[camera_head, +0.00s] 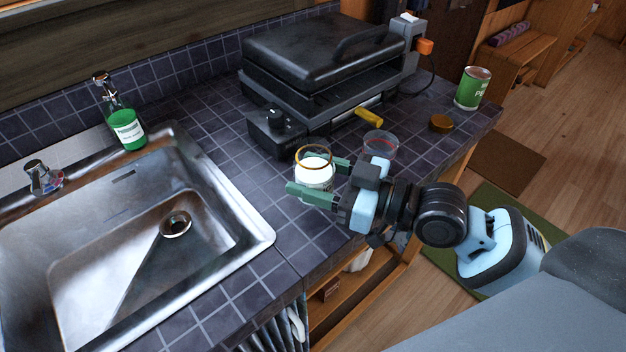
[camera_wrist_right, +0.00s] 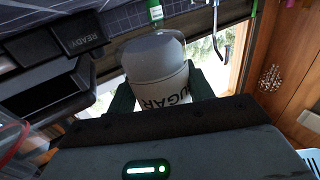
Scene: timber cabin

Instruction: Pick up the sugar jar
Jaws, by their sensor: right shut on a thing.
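The sugar jar (camera_head: 314,171) is a small clear jar with white contents and a brownish ring at its top, on the tiled counter between the sink and the grill. In the right wrist view the jar (camera_wrist_right: 158,75) shows the letters "UGAR" and sits between the two fingers. My right gripper (camera_head: 316,178) is shut on the jar, one green finger on each side. I cannot tell whether the jar's base touches the counter. My left gripper is not in view.
A black grill (camera_head: 325,65) stands behind the jar. A clear reddish container (camera_head: 380,146), a brown lid (camera_head: 441,123) and a green can (camera_head: 472,88) are to the right. The metal sink (camera_head: 250,235) with a green bottle (camera_head: 127,131) is left. The counter's front edge is close.

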